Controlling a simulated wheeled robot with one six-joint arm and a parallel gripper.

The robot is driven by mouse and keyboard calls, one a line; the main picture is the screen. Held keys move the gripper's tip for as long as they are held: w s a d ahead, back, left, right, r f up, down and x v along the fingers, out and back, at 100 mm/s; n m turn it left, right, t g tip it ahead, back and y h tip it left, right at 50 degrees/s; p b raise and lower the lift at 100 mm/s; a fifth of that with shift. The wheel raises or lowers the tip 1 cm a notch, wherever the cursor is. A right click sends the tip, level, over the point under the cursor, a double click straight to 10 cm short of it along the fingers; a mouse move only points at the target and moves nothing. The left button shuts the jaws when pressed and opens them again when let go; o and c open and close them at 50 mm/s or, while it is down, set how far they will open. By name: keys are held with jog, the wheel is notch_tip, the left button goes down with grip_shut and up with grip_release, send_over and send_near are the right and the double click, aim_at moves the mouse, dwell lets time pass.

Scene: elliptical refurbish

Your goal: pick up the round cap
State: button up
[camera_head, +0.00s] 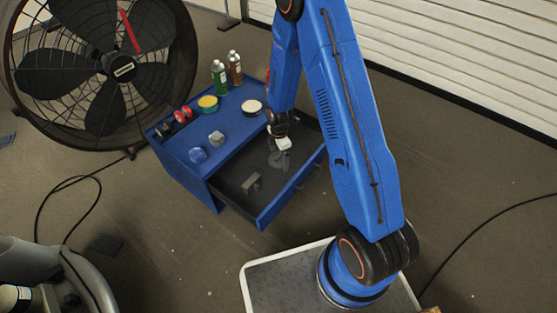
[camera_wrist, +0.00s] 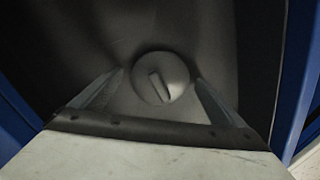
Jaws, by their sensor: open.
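The round cap (camera_wrist: 161,78) is a grey disc with a raised bar across its face. It lies on the dark floor of the open drawer (camera_head: 228,190). In the wrist view it sits just beyond and between the two fingertips of my gripper (camera_wrist: 160,80). The fingers are spread apart with nothing between them that I can see held. In the head view my gripper (camera_head: 281,155) is down inside the drawer at its far right part, and the cap there is mostly hidden or too small to tell from the fingers.
A grey block (camera_head: 251,182) lies in the drawer to the left. The blue cabinet top (camera_head: 178,152) carries a grey knob (camera_head: 216,138), a blue cap (camera_head: 198,155), tape rolls (camera_head: 208,103) and bottles (camera_head: 219,77). The drawer walls surround my gripper. A large fan (camera_head: 110,65) stands behind.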

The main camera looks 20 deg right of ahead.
jog(key=shift+c, duration=0.6)
jog(key=c, duration=1)
jog(key=shift+r, duration=0.15)
